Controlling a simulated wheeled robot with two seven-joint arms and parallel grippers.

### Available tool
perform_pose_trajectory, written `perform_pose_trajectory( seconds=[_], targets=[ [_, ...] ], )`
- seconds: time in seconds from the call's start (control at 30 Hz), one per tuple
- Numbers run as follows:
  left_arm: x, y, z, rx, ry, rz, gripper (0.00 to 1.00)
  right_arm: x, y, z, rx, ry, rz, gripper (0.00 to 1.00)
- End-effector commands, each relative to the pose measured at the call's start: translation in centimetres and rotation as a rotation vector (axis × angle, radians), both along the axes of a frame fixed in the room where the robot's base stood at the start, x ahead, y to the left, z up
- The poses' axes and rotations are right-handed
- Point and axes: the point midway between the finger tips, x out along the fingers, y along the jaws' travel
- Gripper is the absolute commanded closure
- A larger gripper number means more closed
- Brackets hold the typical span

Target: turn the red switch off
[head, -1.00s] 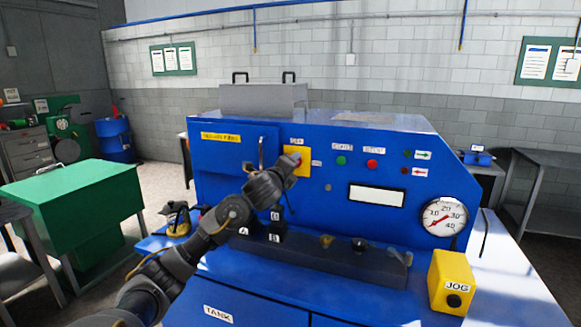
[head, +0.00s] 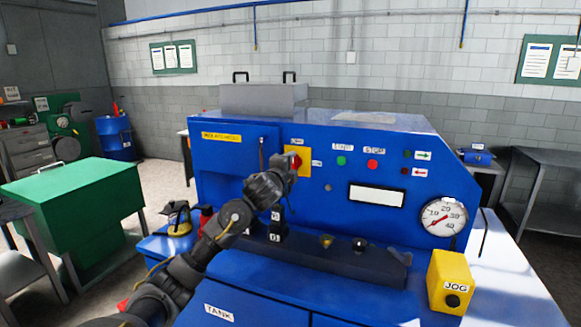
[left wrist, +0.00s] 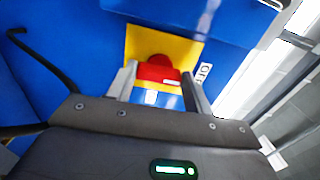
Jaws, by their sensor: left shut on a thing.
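The red switch (left wrist: 157,72) sits on a yellow plate (left wrist: 183,42) on the blue machine's front panel. In the head view the red switch (head: 294,162) shows at the upper left of the panel, partly covered by my gripper. My left gripper (head: 288,170) reaches up to it from below left. In the left wrist view the fingers of my left gripper (left wrist: 160,88) stand one on each side of the red switch, shut on it. A label beside the plate is only partly legible. My right gripper is not in view.
A green button (head: 341,161) and a red button (head: 372,165) sit to the right on the panel. A dark ledge (head: 330,260) with small knobs runs below. A yellow JOG box (head: 451,280) stands at the front right, below a gauge (head: 443,216).

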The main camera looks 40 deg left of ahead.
Motion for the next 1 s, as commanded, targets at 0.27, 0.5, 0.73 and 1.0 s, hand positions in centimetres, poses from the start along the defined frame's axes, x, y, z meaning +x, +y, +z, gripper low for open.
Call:
perform_pose_trajectory(
  seconds=[0.27,0.5,0.73,1.0],
  targets=[
    [0.0,0.0,0.0,-0.008,-0.003,0.001,0.72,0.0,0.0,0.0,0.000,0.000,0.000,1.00],
    [0.0,0.0,0.0,-0.007,-0.002,0.001,0.33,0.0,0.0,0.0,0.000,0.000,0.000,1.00],
    [0.0,0.0,0.0,-0.006,-0.002,0.000,0.27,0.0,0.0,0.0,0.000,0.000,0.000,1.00],
    [-1.6,-0.6,-0.2,-0.003,-0.002,-0.001,0.27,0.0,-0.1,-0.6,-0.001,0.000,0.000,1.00]
  ],
)
